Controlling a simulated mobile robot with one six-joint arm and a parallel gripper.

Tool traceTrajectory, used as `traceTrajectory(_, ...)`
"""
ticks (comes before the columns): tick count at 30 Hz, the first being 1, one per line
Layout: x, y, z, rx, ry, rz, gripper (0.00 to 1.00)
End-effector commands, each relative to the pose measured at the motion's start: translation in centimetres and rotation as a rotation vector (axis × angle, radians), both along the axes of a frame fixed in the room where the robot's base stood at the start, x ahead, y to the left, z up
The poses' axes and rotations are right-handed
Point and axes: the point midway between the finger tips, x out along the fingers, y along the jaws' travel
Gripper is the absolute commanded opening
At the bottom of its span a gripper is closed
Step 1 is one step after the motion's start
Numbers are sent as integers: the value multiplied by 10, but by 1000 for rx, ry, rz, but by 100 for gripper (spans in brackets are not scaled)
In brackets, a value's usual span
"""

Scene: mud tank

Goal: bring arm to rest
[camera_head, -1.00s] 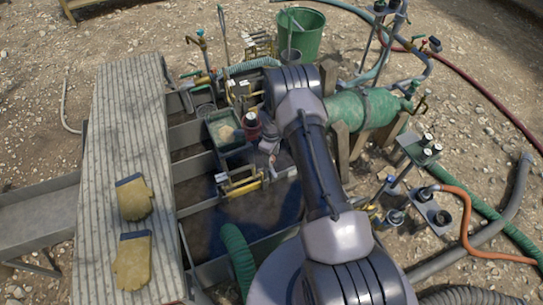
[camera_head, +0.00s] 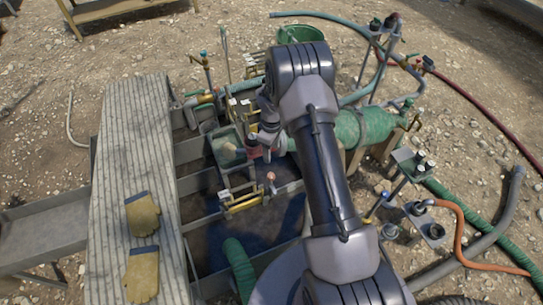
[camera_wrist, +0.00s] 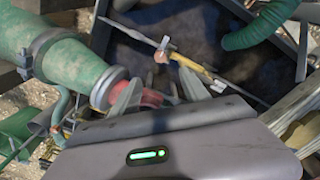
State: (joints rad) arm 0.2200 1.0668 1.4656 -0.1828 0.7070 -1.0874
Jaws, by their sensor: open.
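My gripper (camera_head: 262,150) hangs above the tank near its middle, beside my arm, and is small in the head view. In the wrist view my gripper (camera_wrist: 160,90) has its two grey fingers apart. A red object (camera_wrist: 150,97) shows behind and between the fingers; I cannot tell any contact, and no held object is clear. The mud tank (camera_head: 195,150) has dark mud in its bays. A yellow-handled tool (camera_wrist: 190,62) lies across the tank in the wrist view.
A green cylinder (camera_head: 362,127) lies right of my arm. A ribbed plank (camera_head: 130,130) with two yellow gloves (camera_head: 142,214) spans the left. A green bucket (camera_head: 300,34) stands behind. Hoses, including an orange one (camera_head: 460,222), and small stands crowd the right.

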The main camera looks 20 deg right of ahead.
Motion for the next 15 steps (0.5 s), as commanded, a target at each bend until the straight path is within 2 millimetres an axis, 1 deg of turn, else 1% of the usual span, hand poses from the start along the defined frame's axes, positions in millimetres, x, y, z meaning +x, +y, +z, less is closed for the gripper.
traceTrajectory(1,0,0,6,0,0,0,54)
traceTrajectory(3,0,0,9,-1,-1,0,54)
traceTrajectory(15,0,0,8,0,0,0,54)
